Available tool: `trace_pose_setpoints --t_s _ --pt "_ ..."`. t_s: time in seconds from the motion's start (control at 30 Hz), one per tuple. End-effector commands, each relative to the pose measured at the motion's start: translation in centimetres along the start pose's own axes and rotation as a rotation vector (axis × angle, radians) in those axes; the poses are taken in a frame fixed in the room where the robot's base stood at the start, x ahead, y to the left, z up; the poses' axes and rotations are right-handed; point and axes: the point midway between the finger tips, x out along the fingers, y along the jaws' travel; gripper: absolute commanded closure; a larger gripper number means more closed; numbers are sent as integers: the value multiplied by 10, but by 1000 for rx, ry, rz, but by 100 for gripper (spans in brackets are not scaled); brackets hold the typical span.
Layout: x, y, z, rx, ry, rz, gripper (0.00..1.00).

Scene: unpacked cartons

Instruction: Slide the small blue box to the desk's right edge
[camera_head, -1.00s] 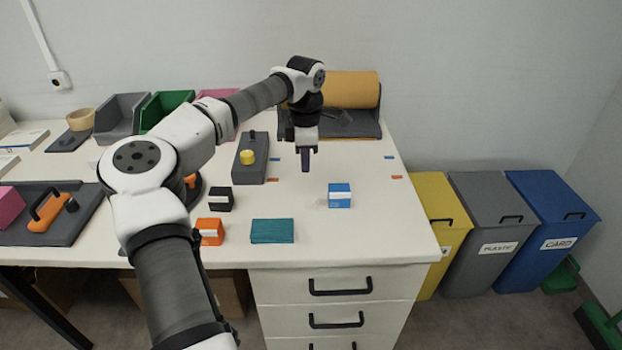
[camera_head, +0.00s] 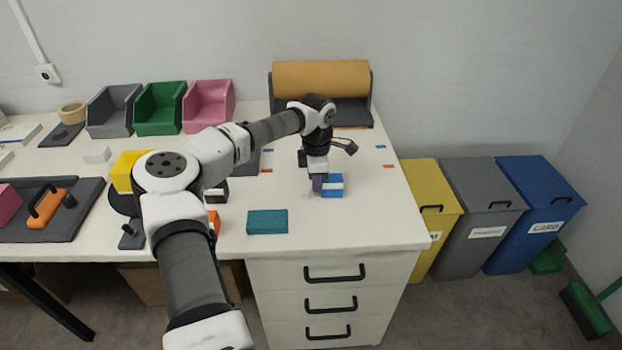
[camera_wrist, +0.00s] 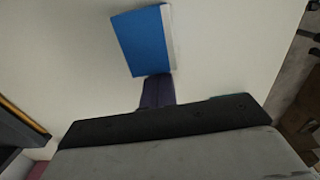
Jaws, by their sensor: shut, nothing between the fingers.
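The small blue box (camera_head: 332,186), with a white band, stands on the right part of the white desk (camera_head: 350,225). It also shows in the wrist view (camera_wrist: 142,40), just beyond the fingertips. My gripper (camera_head: 316,190) is shut and empty, pointing down at the left side of the blue box. Its dark fingers (camera_wrist: 157,92) appear at or very close to the box's side in the wrist view; I cannot tell if they touch. The fingers hide part of the box's left side in the head view.
The desk between the blue box and the right edge (camera_head: 412,200) looks clear, apart from small flat coloured marks. A teal box (camera_head: 267,221) lies to the front left. A brown paper roll (camera_head: 320,79) stands behind. Yellow (camera_head: 432,200), grey and blue bins stand beyond the right edge.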

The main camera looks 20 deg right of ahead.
Motion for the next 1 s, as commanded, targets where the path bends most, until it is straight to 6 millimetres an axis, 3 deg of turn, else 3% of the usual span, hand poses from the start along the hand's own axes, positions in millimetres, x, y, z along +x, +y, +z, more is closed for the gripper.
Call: trace_pose_setpoints --t_s 0.27,0.37,0.73,0.87,1.0 --pt "0 0 5 2 -1 0 100" --pt "1 0 23 3 -1 1 100" --pt "0 0 128 3 -1 0 100" --pt "-1 0 148 1 -1 0 100" --pt "-1 1 156 -1 -1 0 100"
